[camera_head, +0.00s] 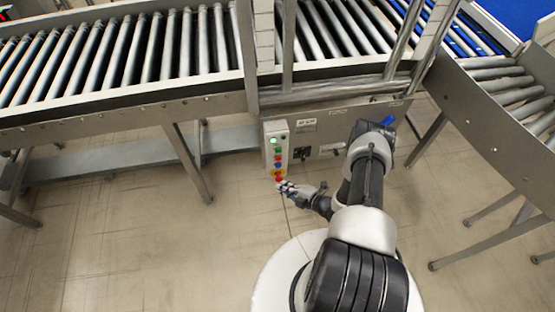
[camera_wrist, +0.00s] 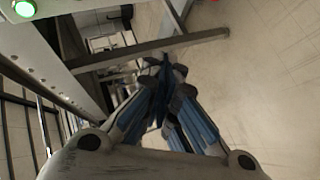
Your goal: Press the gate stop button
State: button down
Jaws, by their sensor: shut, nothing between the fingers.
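A grey control box (camera_head: 276,146) hangs under the roller conveyor in the head view. It carries a lit green light (camera_head: 274,141), several small coloured buttons and a red button (camera_head: 278,177) at its lower end. My gripper (camera_head: 281,187) is shut and empty, with its fingertips close to the red button at the bottom of the box. I cannot tell whether they touch it. In the wrist view my shut fingers (camera_wrist: 160,75) meet at the middle, and the green light (camera_wrist: 25,9) shows at the top left. The lower buttons are not visible there.
A roller conveyor (camera_head: 120,108) runs across the back, with metal legs (camera_head: 188,165) below it. A curved roller section (camera_head: 490,135) stands at the right. The tiled floor (camera_head: 130,230) in front is clear.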

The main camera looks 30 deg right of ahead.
aim_at(278, 159)
jog(key=shift+w, duration=0.1)
jog(key=w+d+b, duration=0.2)
jog(key=w+b, duration=0.1)
jog(key=w, duration=0.5)
jog(key=shift+w+d+b, duration=0.2)
jog(key=shift+b, duration=0.2)
dwell(1.2)
jog(key=shift+w+d+b, duration=0.1)
jog(key=shift+w+b, duration=0.25)
jog(key=shift+w, duration=0.05)
jog(key=shift+w+d+b, duration=0.15)
jog(key=shift+w+b, duration=0.2)
jog(key=shift+w, duration=0.1)
dwell(0.7)
jog(key=shift+s, duration=0.1)
jog(key=shift+s+a+p, duration=0.2)
jog(key=shift+s+p, duration=0.15)
jog(key=shift+s, duration=0.4)
jog(key=shift+s, duration=0.1)
